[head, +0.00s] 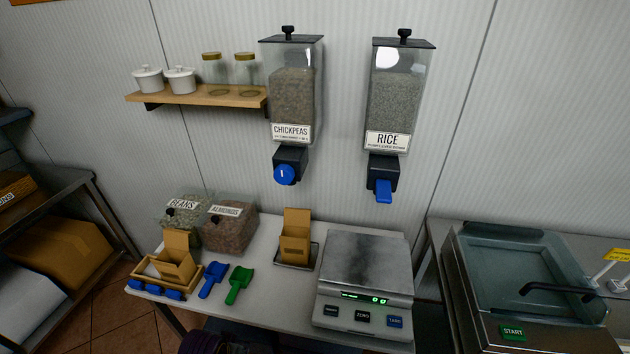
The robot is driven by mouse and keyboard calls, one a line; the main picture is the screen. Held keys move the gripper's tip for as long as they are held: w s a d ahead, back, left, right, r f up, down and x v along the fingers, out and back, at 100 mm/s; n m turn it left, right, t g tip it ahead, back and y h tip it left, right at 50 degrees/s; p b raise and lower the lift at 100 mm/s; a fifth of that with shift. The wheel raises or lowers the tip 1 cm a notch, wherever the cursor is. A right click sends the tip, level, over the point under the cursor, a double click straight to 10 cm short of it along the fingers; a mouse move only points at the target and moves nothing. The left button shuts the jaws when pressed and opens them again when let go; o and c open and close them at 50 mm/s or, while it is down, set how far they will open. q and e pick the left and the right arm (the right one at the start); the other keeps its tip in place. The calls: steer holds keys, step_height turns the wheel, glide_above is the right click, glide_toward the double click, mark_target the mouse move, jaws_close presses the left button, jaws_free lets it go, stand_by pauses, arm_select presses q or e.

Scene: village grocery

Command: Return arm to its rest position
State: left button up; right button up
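Neither of my grippers shows in the head view. A dark ribbed shape at the bottom edge, left of centre, may be part of my own arm; I cannot tell which part. A white table stands in front of me with an open brown box (295,242) on a small metal tray below the chickpeas dispenser (291,95). The rice dispenser (397,95) hangs to its right, with a blue lever pointing down. A scale (364,270) with a lit green display stands on the table's right side.
Blue scoop (213,278) and green scoop (239,284) lie on the table. At left are a wooden tray (148,283) with another open box and two clear bins (228,222). A lidded machine (520,280) stands at right. A shelf (200,95) holds jars. The space above the table is clear.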

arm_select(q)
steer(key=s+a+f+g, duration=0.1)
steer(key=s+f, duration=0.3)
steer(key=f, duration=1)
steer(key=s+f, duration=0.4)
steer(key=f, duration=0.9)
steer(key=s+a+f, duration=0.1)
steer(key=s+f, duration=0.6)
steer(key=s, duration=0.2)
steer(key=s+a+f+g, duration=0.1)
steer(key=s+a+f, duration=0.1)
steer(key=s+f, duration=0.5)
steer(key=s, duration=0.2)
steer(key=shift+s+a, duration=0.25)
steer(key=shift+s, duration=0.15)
